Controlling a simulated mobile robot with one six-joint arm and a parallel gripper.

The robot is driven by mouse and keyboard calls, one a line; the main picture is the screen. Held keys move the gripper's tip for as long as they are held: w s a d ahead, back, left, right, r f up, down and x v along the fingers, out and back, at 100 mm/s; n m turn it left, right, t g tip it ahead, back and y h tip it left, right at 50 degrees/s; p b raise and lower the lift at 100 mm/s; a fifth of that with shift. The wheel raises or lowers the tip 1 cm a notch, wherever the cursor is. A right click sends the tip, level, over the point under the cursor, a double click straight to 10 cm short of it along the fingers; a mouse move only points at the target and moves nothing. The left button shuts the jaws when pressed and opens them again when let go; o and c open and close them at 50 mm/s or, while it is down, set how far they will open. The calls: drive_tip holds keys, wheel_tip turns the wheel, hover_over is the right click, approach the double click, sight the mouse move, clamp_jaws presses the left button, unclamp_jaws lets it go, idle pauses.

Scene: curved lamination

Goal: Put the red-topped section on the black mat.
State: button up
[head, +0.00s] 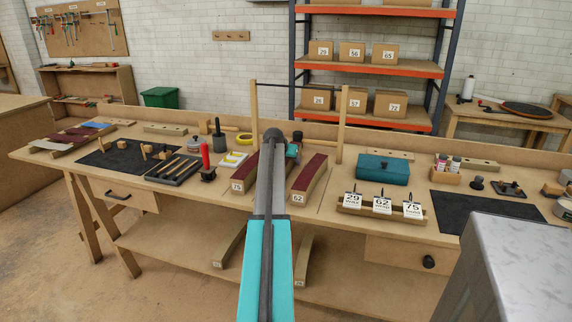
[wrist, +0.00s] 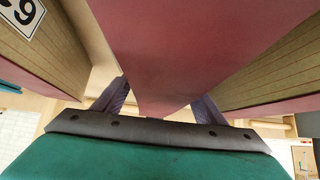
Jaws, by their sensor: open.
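Two curved wooden sections with dark red tops lie on the bench in the head view. A black mat (head: 485,212) lies on the right, and another black mat (head: 115,162) on the left.
A teal box (head: 382,168) and a rack of number cards (head: 380,205) stand between the sections and the right mat. A tool tray (head: 174,168) and a red-handled tool (head: 207,165) stand to the left. Two wooden posts (head: 342,125) with a crossbar rise behind the sections.

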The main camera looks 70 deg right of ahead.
drive_tip(key=shift+r, duration=0.1)
clamp_jaws()
drive_tip(key=shift+r, duration=0.15)
wheel_tip(320, 180, up, 10)
drive_tip(key=shift+f, duration=0.15)
idle(0.7)
idle(0.5)
